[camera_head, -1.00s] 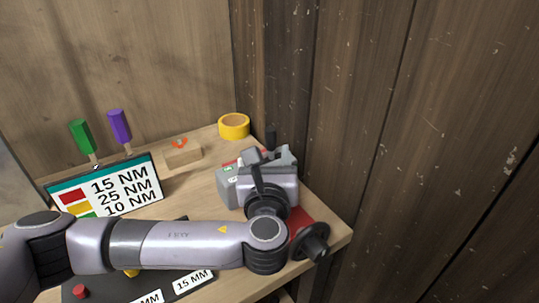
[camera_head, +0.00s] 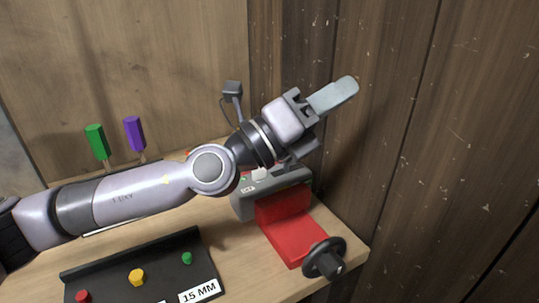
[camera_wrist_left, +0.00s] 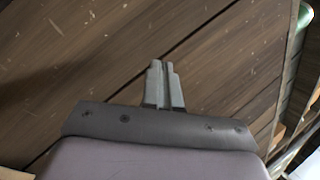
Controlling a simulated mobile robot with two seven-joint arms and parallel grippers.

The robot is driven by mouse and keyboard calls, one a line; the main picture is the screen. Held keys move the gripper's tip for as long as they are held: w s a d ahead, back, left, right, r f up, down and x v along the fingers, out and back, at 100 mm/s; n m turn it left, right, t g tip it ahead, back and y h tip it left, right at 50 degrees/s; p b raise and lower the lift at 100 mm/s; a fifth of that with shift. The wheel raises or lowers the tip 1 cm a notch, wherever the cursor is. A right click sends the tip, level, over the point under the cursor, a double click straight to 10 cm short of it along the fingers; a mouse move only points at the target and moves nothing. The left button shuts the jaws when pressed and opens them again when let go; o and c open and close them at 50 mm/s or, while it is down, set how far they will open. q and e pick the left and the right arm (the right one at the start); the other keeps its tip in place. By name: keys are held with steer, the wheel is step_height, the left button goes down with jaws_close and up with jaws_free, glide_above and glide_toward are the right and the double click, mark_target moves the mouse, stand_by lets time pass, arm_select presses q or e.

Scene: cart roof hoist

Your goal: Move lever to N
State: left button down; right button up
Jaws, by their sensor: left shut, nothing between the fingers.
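My left gripper (camera_head: 334,96) is raised in front of the dark wood wall, its fingers together and empty, pointing up and to the right. In the left wrist view its closed fingers (camera_wrist_left: 163,84) face bare wall planks. Below it on the bench is a grey box (camera_head: 240,205) with small red and green labels on its face, mostly hidden behind my forearm and wrist. I cannot make out the lever or any N mark. My right gripper is not in view.
A red block (camera_head: 285,228) with a black handwheel (camera_head: 324,259) sits at the bench's right front corner. A black panel (camera_head: 215,262) with coloured bolts lies in front. Green (camera_head: 96,141) and purple (camera_head: 134,133) handles stand at the back left. The wall is close on the right.

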arm_select(q)
steer(key=a+f+n+g+y+b, duration=0.2)
steer(key=a+f+n+y, duration=0.3)
steer(key=a, duration=0.4)
steer(key=a+f+n+g+y+b, duration=0.15)
steer(key=a+f+n+y, duration=0.25)
steer(key=a+n+y, duration=0.4)
steer(key=shift+m+g, duration=0.25)
steer(key=shift+m, duration=0.45)
steer(key=p+x, duration=0.1)
steer(key=x, duration=0.7)
steer(key=shift+w+f+p, duration=0.1)
steer(key=shift+w+p, duration=0.3)
steer(key=shift+w, duration=0.2)
steer(key=shift+w+d+f+p, duration=0.15)
steer(key=shift+w+d+p, duration=0.4)
steer(key=shift+w+d, duration=1)
steer(key=shift+w, duration=0.05)
